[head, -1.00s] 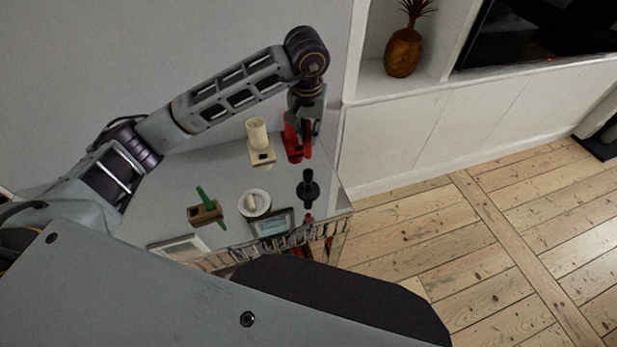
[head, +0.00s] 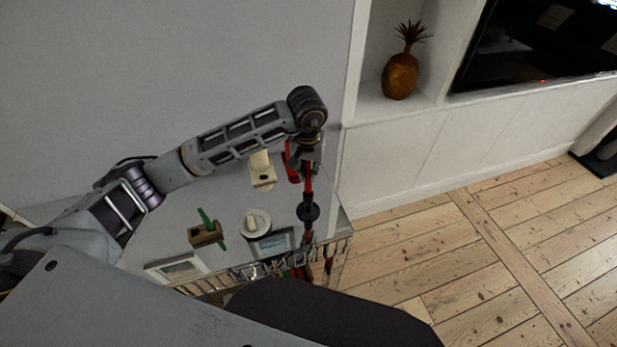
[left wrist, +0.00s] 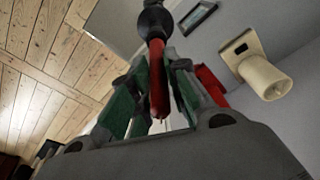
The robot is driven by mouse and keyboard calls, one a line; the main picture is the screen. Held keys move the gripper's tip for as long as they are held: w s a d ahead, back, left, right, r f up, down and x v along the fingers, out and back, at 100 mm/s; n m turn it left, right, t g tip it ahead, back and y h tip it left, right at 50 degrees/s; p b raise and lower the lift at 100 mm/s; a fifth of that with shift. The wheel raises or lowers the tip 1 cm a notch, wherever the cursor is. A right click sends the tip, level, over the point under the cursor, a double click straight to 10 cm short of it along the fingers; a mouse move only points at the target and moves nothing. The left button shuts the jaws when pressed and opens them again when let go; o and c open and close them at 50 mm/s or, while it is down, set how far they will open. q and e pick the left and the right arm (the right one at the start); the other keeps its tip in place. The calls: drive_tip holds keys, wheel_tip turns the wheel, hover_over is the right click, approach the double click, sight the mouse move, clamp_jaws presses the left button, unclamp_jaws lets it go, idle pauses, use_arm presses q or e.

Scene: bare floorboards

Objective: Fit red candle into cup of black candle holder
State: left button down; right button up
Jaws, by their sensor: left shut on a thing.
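The red candle (head: 309,187) is held in my left gripper (head: 308,172), directly over the black candle holder (head: 308,212) near the right end of the mirrored table. In the left wrist view the red candle (left wrist: 157,78) lies between the green-padded fingers of my left gripper (left wrist: 157,68). Its far end meets the dark round cup of the black candle holder (left wrist: 154,20). I cannot tell whether that end is inside the cup or just at its mouth. My right gripper is not in view.
A red holder (head: 290,161) stands close beside the gripper, with a cream candle and holder (head: 262,172) to its left. A white saucer (head: 264,217), a wooden holder with a green candle (head: 203,236) and picture frames (head: 177,269) occupy the front and left.

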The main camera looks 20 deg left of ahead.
sight(309, 179)
use_arm(q)
drive_tip(key=shift+f, duration=0.2)
drive_tip(key=shift+f+p, duration=0.35)
drive_tip(key=shift+f, duration=1.35)
drive_tip(key=shift+f, duration=0.25)
drive_tip(key=c, duration=1.4)
unclamp_jaws()
drive_tip(key=shift+r, duration=0.2)
drive_tip(key=shift+s+r, duration=0.1)
drive_tip(key=shift+r, duration=0.55)
drive_tip(key=shift+s+d+r+b, duration=0.15)
drive_tip(key=shift+r+b, duration=0.25)
drive_tip(key=shift+r, duration=1.35)
drive_tip(key=shift+s+a+r+b, duration=0.1)
drive_tip(key=shift+s+r+b, duration=0.25)
drive_tip(key=shift+r, duration=1.45)
drive_tip(key=shift+s+d+r+b, duration=0.15)
drive_tip(key=shift+r+b, duration=0.3)
drive_tip(key=shift+r, duration=1.3)
